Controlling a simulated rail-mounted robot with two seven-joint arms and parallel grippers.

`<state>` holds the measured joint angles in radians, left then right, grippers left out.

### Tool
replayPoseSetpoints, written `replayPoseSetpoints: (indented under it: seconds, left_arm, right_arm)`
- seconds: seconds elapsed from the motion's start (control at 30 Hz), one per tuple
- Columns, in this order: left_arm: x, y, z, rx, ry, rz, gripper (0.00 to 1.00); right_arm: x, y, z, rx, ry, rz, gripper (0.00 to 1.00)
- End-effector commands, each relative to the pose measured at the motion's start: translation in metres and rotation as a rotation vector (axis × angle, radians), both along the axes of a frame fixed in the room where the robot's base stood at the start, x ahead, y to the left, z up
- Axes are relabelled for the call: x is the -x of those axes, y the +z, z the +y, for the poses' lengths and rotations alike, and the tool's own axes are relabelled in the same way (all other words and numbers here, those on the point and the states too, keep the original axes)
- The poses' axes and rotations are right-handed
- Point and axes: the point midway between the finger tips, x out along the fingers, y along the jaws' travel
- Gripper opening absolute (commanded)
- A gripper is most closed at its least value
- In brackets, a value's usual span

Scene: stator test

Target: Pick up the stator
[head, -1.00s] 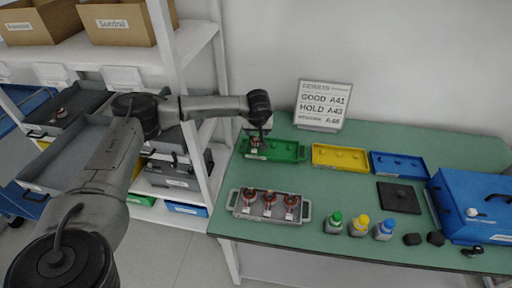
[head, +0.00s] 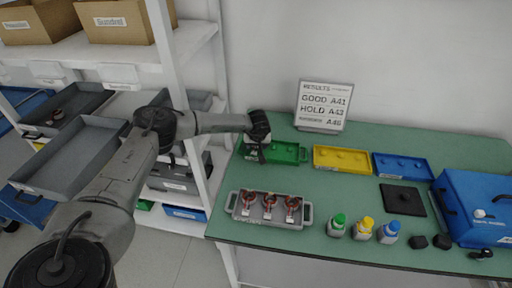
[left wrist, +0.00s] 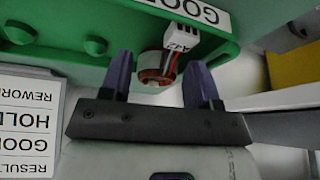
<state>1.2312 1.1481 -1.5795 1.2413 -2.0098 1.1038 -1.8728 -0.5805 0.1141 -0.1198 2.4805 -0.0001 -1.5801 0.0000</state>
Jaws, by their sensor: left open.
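Three stators with copper-red windings and white tags stand in the grey tray (head: 233,208) at the front left of the table: a left one (head: 248,204), a middle one (head: 269,206) and a right one (head: 292,205). My left gripper (head: 259,155) is over the left end of the green tray (head: 287,153). In the left wrist view, another tagged stator (left wrist: 157,72) is at the green tray (left wrist: 60,32), beyond and between the open fingertips (left wrist: 160,80). The gripper mostly hides this stator in the head view. My right gripper is out of view.
A yellow tray (head: 340,158) and a blue tray (head: 402,166) stand right of the green one. The results sign (head: 322,106) is behind them. Capped bottles (head: 362,228), a black plate (head: 402,200) and a blue case (head: 475,210) are further right. A shelf post (head: 180,100) rises left of the table.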

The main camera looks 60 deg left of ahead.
Motion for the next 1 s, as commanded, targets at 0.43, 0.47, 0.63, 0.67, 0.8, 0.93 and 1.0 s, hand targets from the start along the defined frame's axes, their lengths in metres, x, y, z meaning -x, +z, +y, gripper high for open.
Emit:
replayPoseSetpoints:
  seconds: [0.43,0.47,0.63,0.67,0.8,0.93,1.0]
  left_arm:
    - [-0.0013,-0.0085,0.0035,0.0,0.0,0.0,0.51]
    - [-0.0014,-0.0085,0.0034,0.0,0.0,0.0,0.49]
    - [-0.0014,-0.0084,0.0034,0.0,0.0,0.0,0.32]
    - [-0.0014,-0.0084,0.0034,0.0,0.0,0.0,0.29]
    - [-0.0016,-0.0081,0.0034,0.0,0.0,0.0,0.23]
    - [-0.0016,-0.0079,0.0035,0.0,0.0,0.0,0.23]
    - [-0.0016,-0.0068,0.0035,0.001,0.001,-0.001,0.23]
  right_arm:
    - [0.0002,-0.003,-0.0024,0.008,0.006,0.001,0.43]
    - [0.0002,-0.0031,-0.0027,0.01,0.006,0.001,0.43]
    - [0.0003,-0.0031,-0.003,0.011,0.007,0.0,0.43]
    - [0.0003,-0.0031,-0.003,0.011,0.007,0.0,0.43]
    - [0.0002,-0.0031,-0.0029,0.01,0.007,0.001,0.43]
    - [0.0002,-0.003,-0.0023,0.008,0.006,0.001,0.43]
    - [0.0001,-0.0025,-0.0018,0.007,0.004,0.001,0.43]
